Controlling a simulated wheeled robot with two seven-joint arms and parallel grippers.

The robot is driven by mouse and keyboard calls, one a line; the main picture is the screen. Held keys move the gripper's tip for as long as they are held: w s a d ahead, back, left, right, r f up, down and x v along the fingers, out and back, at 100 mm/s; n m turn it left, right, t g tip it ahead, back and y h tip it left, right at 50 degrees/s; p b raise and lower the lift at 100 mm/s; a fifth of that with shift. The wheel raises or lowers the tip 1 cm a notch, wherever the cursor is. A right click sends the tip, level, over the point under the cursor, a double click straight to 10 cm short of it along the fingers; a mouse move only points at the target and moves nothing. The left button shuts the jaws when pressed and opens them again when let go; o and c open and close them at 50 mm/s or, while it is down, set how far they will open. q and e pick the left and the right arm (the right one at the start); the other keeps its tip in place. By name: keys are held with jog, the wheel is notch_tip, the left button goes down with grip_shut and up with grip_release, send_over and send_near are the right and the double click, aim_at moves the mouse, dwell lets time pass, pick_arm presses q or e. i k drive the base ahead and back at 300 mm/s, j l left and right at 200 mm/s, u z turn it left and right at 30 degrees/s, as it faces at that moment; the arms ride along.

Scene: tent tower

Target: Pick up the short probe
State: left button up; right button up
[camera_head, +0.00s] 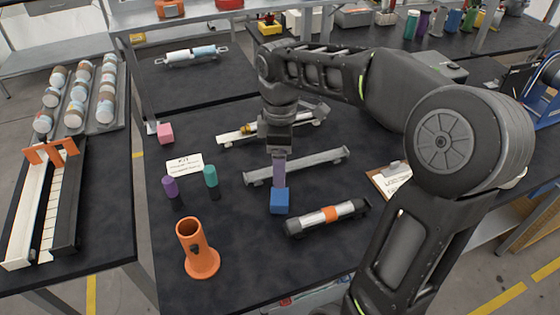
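No object is clearly marked as the short probe. A short purple peg (170,187) and a teal peg (211,176) stand upright left of centre on the dark table. My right gripper (278,150) points down over the middle of the table. A slim purple bar (279,172) runs from its fingertips down to a blue cube (279,202). The fingers are too small and dark to tell whether they are shut on the bar. A capped tube with an orange band (330,215) lies to the right. My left gripper is not in view.
An orange holder (199,250) stands at the front left. A grey rail (297,166) and a white rail (238,135) lie behind. A pink cube (165,133), a label card (185,164) and a clipboard (392,181) are nearby. The front middle of the table is clear.

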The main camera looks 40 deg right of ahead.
aim_at(326, 215)
jog(key=k+j, duration=0.25)
jog(key=k, duration=0.25)
jog(key=k+j, duration=0.2)
jog(key=k, duration=0.25)
